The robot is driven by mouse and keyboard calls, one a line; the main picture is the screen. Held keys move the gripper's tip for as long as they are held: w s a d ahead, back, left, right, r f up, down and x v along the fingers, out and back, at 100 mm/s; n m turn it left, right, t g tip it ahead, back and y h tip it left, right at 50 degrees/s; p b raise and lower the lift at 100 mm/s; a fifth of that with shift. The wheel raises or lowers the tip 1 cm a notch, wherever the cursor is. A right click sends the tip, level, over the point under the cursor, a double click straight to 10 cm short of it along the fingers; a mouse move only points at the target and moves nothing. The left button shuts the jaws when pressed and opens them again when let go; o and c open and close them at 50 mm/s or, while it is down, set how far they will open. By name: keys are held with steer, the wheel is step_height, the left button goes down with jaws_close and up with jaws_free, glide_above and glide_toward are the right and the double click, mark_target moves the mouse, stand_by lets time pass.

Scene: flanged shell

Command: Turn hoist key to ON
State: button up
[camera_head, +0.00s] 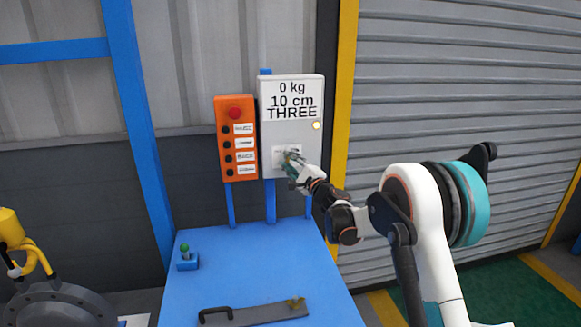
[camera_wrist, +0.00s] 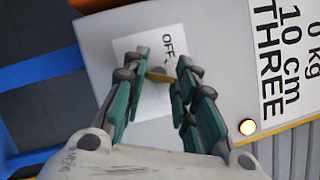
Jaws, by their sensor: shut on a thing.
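The white hoist box (camera_head: 308,140) hangs on the blue post, marked 0 kg, 10 cm, THREE. A white label on its lower face reads OFF (camera_wrist: 172,40) in the wrist view; the rest of the label's lettering is hidden or unreadable. A small brass-coloured hoist key (camera_wrist: 158,75) sticks out at the label. My gripper (camera_head: 290,158) is at the box's lower face, its two green fingers closing on the key from both sides in the wrist view (camera_wrist: 160,70). The keyhole is hidden behind the fingers.
A lit lamp (camera_head: 316,125) is on the box's right side. An orange button panel (camera_head: 236,138) with a red button hangs directly left of it. The blue table (camera_head: 245,270) below carries a green-topped switch (camera_head: 186,257) and a grey bar (camera_head: 255,315).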

steer(key=shift+f+m+t+h+b, duration=0.15)
steer(key=shift+m+t+b, duration=0.25)
steer(key=shift+m, duration=0.6)
steer(key=shift+m+t+h+b, duration=0.15)
steer(key=shift+m+t+b, duration=0.2)
steer(key=shift+m, duration=0.65)
steer(key=shift+t, duration=0.25)
steer(key=o, duration=1)
steer(key=shift+o, duration=0.2)
steer(key=v, duration=1.2)
steer(key=shift+m, duration=0.3)
